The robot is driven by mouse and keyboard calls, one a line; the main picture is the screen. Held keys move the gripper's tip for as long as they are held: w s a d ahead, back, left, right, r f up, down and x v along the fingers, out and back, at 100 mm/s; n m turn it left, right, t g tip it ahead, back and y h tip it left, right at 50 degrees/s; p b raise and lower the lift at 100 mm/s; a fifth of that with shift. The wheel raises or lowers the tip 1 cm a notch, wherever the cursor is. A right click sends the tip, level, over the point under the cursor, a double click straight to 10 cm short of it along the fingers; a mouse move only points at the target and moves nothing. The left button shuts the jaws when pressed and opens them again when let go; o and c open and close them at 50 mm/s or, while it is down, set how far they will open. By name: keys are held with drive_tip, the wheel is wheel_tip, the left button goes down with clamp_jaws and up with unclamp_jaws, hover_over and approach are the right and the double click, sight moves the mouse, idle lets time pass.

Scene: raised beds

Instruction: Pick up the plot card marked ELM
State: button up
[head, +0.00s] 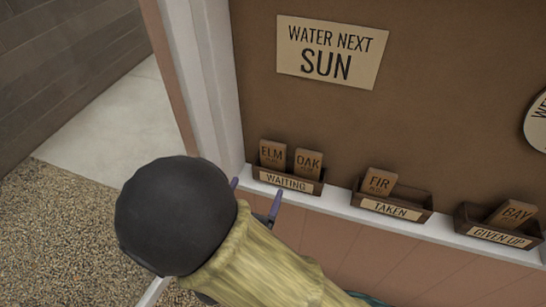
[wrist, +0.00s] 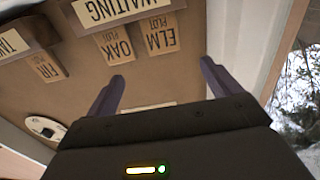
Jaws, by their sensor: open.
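The ELM plot card (head: 272,153) is a small brown wooden card. It stands at the left in the box labelled WAITING (head: 287,182), beside the OAK card (head: 307,162). In the wrist view, which looks upside down, the ELM card (wrist: 161,35) shows beyond the fingertips, between their lines, and the OAK card (wrist: 117,46) lies beyond the left finger. My gripper (head: 256,200) is open and empty, just in front of the WAITING box and apart from the card. Its two purple fingers also show in the wrist view (wrist: 162,72). My arm hides part of the ledge below.
The FIR card (head: 379,182) stands in the TAKEN box (head: 394,208), and the BAY card (head: 513,213) leans in the GIVEN UP box (head: 499,237). A sign reading WATER NEXT SUN (head: 331,52) is on the brown board. A white post (head: 216,85) stands left of the WAITING box.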

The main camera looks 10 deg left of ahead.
drive_tip(key=p, duration=0.3)
approach(272, 152)
drive_tip(key=w, duration=0.5)
drive_tip(key=shift+d+r, duration=0.25)
drive_tip(key=shift+d, duration=0.15)
drive_tip(key=shift+w+f, duration=0.15)
drive_tip(key=shift+w, duration=0.25)
drive_tip(key=shift+s, duration=0.1)
drive_tip(key=w+p, duration=0.3)
drive_tip(key=w, duration=0.1)
drive_tip(key=shift+w, duration=0.4)
drive_tip(key=shift+w+f, duration=0.1)
drive_tip(key=shift+w, duration=0.15)
